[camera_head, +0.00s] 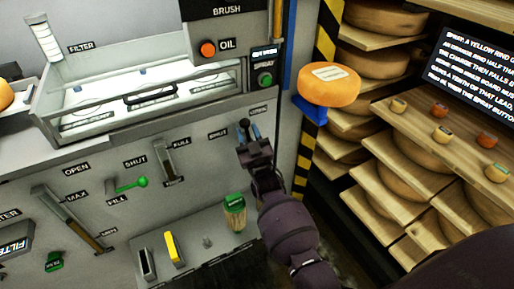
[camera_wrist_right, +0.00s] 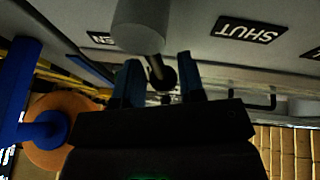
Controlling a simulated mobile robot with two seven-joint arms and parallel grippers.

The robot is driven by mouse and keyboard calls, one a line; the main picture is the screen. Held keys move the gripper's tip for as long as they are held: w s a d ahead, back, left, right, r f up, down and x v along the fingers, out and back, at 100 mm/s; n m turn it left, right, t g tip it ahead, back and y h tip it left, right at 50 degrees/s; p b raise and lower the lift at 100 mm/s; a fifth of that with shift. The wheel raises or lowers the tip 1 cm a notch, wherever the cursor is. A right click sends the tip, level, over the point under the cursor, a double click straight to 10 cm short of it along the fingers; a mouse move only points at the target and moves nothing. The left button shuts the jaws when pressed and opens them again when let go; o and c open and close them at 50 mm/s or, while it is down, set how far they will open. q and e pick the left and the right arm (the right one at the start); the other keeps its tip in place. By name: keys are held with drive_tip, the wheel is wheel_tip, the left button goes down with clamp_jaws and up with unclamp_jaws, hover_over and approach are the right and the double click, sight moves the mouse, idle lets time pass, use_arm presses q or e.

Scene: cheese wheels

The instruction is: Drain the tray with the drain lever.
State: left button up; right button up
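The tray (camera_head: 140,92) is a clear-walled basin with a black handle in front, at the upper left of the head view. The drain lever (camera_head: 243,124) appears to be the dark-ended lever between the SHUT and OPEN labels on the grey panel. My right gripper (camera_head: 250,131) is at this lever and partly hides it. In the right wrist view my gripper's two fingers (camera_wrist_right: 161,82) stand apart, with the dark lever end (camera_wrist_right: 164,76) showing between them. Contact cannot be told. A grey cylinder (camera_wrist_right: 140,25) is just above the fingers. My left gripper is out of view.
A green-handled fill lever (camera_head: 130,184) is left on the panel. An orange cheese wheel (camera_head: 329,84) sits on a blue support (camera_head: 310,109) close right of my right gripper. Wooden shelves (camera_head: 400,180) with cheeses fill the right. A green-topped jar (camera_head: 235,211) stands below.

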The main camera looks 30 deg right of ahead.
drive_tip(key=s+a+p, duration=0.1)
drive_tip(key=s, duration=1.1)
drive_tip(key=shift+p, duration=0.35)
drive_tip(key=shift+w, duration=0.1)
drive_tip(key=s+d+f+g, duration=0.1)
drive_tip(key=s+f+g, duration=0.3)
drive_tip(key=s, duration=0.4)
drive_tip(key=s+d+f+g+y+p, duration=0.1)
drive_tip(key=s+f+g, duration=0.3)
drive_tip(key=s, duration=0.5)
drive_tip(key=s+d+f+g+y+p, duration=0.1)
drive_tip(key=s+f+g, duration=0.2)
drive_tip(key=s, duration=0.5)
drive_tip(key=shift+s+d+f+g, duration=0.35)
drive_tip(key=shift+f+g, duration=0.05)
drive_tip(key=shift+f, duration=0.35)
